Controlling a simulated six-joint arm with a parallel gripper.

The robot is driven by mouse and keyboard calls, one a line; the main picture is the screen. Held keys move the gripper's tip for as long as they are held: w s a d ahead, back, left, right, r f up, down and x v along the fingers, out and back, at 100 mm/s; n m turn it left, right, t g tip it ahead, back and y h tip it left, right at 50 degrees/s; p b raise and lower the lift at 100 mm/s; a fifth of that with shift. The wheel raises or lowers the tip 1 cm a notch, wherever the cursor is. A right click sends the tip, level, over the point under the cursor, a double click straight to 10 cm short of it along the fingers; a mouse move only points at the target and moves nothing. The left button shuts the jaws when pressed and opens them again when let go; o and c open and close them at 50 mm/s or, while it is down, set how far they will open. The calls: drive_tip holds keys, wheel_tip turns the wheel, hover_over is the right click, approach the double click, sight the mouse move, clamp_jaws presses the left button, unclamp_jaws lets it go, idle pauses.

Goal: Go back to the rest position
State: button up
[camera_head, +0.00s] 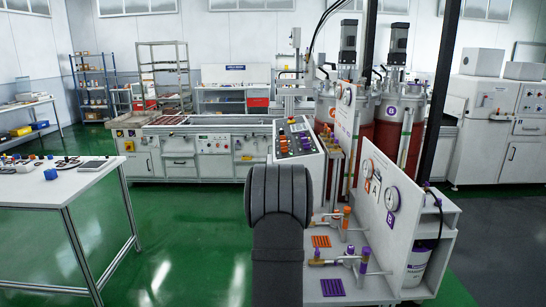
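My own dark grey arm rises from the bottom middle of the head view, with its thick rounded upper part in front of the machine. My gripper does not show, so whether it is open or shut, or holds anything, cannot be seen. The potting station stands just right of the arm, with a white panel (378,189) marked A and B, round gauges, and orange and purple valve fittings. Below them lie an orange grid (321,241) and a purple grid (332,287) on the white bench top. The arm hides the bench's left part.
A sloped control panel (297,138) with several buttons stands behind the arm. The conveyor machine (195,145) extends to the left. A white table (60,188) with small parts is at left. Green floor (185,235) between table and arm is clear. A dark post (440,100) stands at right.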

drive_tip(key=shift+x, duration=0.8)
drive_tip(key=shift+w, duration=0.1)
drive_tip(key=shift+r, duration=1.2)
drive_tip(key=shift+f, duration=0.1)
